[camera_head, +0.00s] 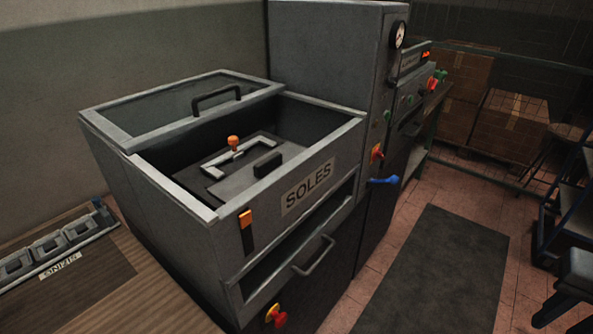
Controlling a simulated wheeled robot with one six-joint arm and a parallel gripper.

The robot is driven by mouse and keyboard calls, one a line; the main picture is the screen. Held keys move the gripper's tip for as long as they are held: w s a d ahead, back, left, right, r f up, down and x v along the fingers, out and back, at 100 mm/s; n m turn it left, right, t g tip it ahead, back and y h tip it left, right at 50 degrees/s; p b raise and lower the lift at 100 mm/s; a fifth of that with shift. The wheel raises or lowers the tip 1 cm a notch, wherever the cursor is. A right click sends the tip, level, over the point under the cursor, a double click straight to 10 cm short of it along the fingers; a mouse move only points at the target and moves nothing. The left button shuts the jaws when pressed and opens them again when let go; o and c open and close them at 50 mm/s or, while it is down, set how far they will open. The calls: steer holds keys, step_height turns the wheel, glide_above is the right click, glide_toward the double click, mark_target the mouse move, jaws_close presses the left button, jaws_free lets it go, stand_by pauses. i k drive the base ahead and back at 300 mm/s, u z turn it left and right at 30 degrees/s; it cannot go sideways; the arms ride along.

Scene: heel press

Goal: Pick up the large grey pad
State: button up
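Several grey block-like pieces (45,247) sit in a row in a rack at the left edge, on a wooden bench. A label in front of them reads "SIZING" upside down. They look much alike, and I cannot tell which, if any, is the large grey pad. Inside the open bin marked "SOLES" (308,187) lies a dark flat plate (207,183) with a light grey bracket (225,158), an orange knob (233,142) and a black block (268,164) on it. My gripper is not in view.
The bin's glazed lid (170,108) is slid back to the left. A tall grey cabinet (325,50) with a gauge stands behind. A dark mat (435,275) covers clear floor at right. Cartons (510,125) and a dark metal frame (570,200) stand further right.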

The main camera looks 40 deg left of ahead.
mark_target(225, 190)
steer(key=i, duration=1.55)
steer(key=u, duration=2.55)
